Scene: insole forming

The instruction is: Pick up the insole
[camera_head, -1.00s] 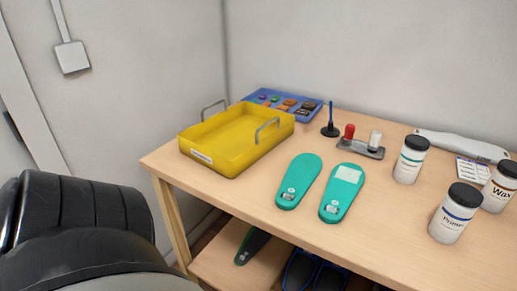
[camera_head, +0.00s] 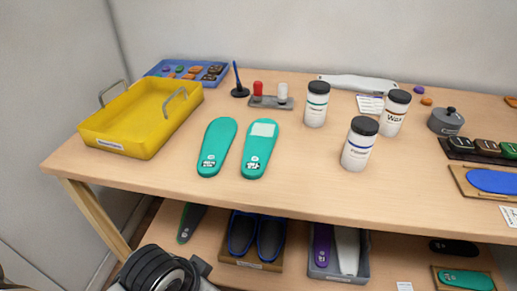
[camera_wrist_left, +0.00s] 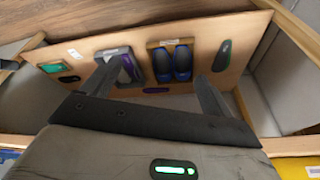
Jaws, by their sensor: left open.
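Two teal insoles lie side by side on the tabletop in the head view: a plain one (camera_head: 217,147) on the left and one with a pale patch (camera_head: 259,148) on the right. A blue insole (camera_head: 493,181) lies on a wooden board at the right. On the lower shelf are a dark green-edged insole (camera_head: 190,222), a teal one (camera_head: 465,279) and a grey tray (camera_head: 338,273) with purple and white pieces. In the left wrist view my left gripper (camera_wrist_left: 160,74) is open with nothing between its fingers, facing the lower shelf. My right gripper is out of view.
A yellow tray (camera_head: 90,130) with handles stands at the table's left end. Primer (camera_head: 359,145), wax (camera_head: 394,113) and another jar (camera_head: 316,105) stand right of the insoles. A blue pair in a box (camera_head: 255,238) sits on the shelf. The table's front strip is clear.

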